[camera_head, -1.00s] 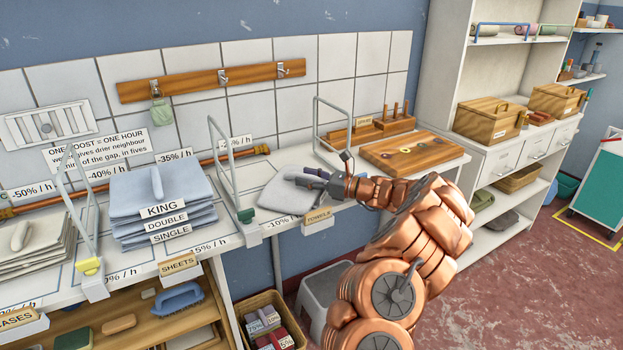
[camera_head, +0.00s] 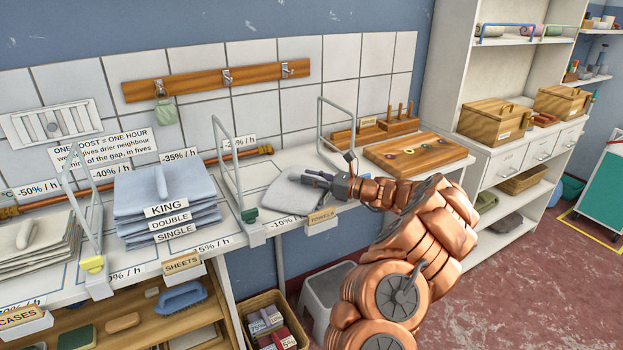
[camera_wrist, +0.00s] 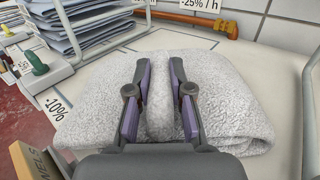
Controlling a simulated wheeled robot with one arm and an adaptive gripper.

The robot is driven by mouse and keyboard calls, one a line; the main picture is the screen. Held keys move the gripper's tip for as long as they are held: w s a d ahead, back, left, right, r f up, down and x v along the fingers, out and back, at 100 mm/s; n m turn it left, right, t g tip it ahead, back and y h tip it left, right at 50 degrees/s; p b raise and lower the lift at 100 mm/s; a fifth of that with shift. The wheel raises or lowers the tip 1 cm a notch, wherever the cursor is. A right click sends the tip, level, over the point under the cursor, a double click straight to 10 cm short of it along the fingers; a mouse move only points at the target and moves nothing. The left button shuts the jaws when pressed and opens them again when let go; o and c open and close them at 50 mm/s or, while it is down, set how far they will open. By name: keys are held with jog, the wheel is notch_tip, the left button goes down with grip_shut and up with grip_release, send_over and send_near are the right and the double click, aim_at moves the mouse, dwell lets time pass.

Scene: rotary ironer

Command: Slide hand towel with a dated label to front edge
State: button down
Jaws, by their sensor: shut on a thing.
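A folded pale grey-white towel (camera_head: 291,195) lies on the white shelf, in the bay marked TOWELS; it fills the middle of the wrist view (camera_wrist: 228,110). No dated label can be made out on it. My gripper (camera_head: 312,178) reaches over the towel from the right. In the wrist view my gripper (camera_wrist: 160,65) points across the towel, its two fingers shut on a strip of the fabric between them. The TOWELS sign (camera_head: 323,217) hangs at the shelf's front edge, near the towel's right end.
Wire dividers (camera_head: 226,165) flank the bay, with a stack of blue sheets (camera_head: 165,195) left of it. A wooden board (camera_head: 418,152) lies to the right. A copper-coloured pipe (camera_wrist: 185,22) runs behind. A grey stool (camera_head: 322,285) stands below.

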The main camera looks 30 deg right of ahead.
jog(key=shift+s+a+f, duration=0.2)
jog(key=shift+s+a, duration=0.45)
jog(key=shift+s, duration=0.1)
jog(key=c, duration=0.6)
grip_release()
jog(key=shift+s+r, duration=0.1)
jog(key=shift+o, duration=0.2)
jog(key=shift+d, duration=0.1)
jog(key=shift+s+d+r, duration=0.1)
jog(key=shift+s+d, duration=0.1)
jog(key=shift+s, duration=0.05)
jog(key=v, duration=1.1)
jog(key=shift+s, duration=0.15)
